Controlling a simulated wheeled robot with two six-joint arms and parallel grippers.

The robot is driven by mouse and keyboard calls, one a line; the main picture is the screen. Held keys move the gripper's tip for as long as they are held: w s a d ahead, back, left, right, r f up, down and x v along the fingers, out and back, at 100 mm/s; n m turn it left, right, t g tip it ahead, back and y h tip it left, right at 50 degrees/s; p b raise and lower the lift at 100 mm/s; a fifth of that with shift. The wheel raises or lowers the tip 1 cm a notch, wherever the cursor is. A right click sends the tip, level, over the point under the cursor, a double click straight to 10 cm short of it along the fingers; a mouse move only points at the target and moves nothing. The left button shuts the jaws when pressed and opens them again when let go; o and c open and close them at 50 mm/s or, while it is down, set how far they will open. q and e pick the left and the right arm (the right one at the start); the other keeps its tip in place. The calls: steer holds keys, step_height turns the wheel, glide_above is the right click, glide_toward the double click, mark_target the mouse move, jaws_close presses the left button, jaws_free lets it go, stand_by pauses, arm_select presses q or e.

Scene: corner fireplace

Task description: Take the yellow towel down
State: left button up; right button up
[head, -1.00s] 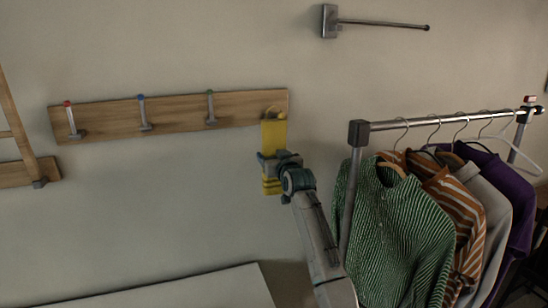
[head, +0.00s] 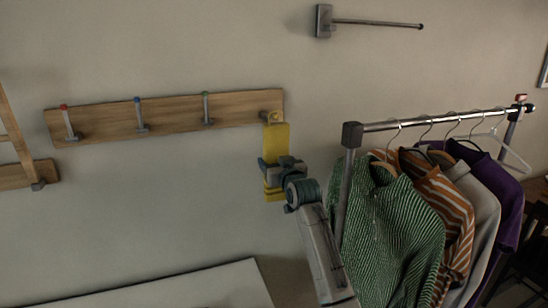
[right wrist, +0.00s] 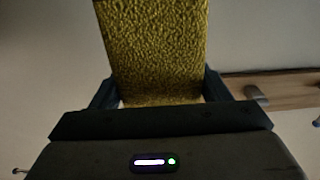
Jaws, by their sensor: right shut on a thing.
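The yellow towel (head: 277,140) hangs upright just below the right end of the wooden hook board (head: 180,115). My right gripper (head: 273,166) is shut on the lower part of the towel, with a short piece showing below the fingers. In the right wrist view the towel (right wrist: 155,45) fills the space between the two fingers (right wrist: 160,92). My left gripper is not in view.
Pegs with red, blue and green tips stand left on the board. A clothes rail (head: 400,123) with several garments, the green striped one (head: 385,235) nearest, stands close right of my right arm. A wall rod (head: 380,22) is above. A pale surface (head: 200,288) lies below.

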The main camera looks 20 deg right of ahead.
steer(key=shift+s+p, duration=0.85)
steer(key=shift+s, duration=1.15)
steer(key=s+p, duration=0.3)
steer(key=s, duration=0.3)
steer(key=shift+d, duration=0.15)
